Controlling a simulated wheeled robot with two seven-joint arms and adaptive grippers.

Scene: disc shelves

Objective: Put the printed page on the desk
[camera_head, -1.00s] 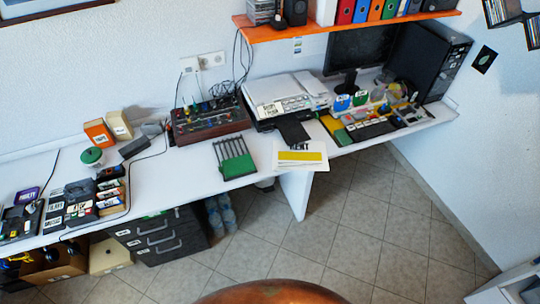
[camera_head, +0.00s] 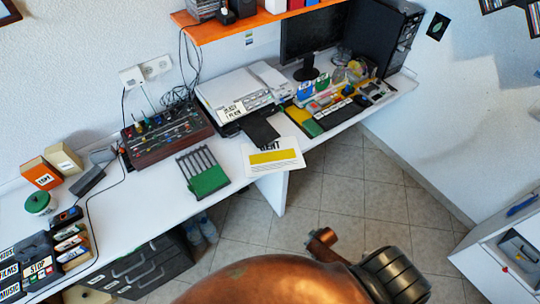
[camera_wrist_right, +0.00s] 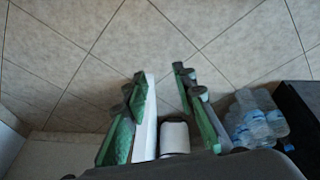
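The printed page (camera_head: 272,157) is a white sheet with dark lettering and a yellow band. In the head view it lies at the front edge of the white desk (camera_head: 232,148), in front of the printer's black tray. Its near edge appears to reach past the desk's edge; I cannot tell what supports it there. My left gripper is in neither view.
The printer (camera_head: 236,98) stands behind the page. A green-and-grey rack (camera_head: 203,172) lies left of it, and a keyboard (camera_head: 340,113) lies to the right. Water bottles (camera_wrist_right: 258,120) stand on the floor beside black drawers (camera_head: 150,268). A white cabinet (camera_head: 490,250) is at right.

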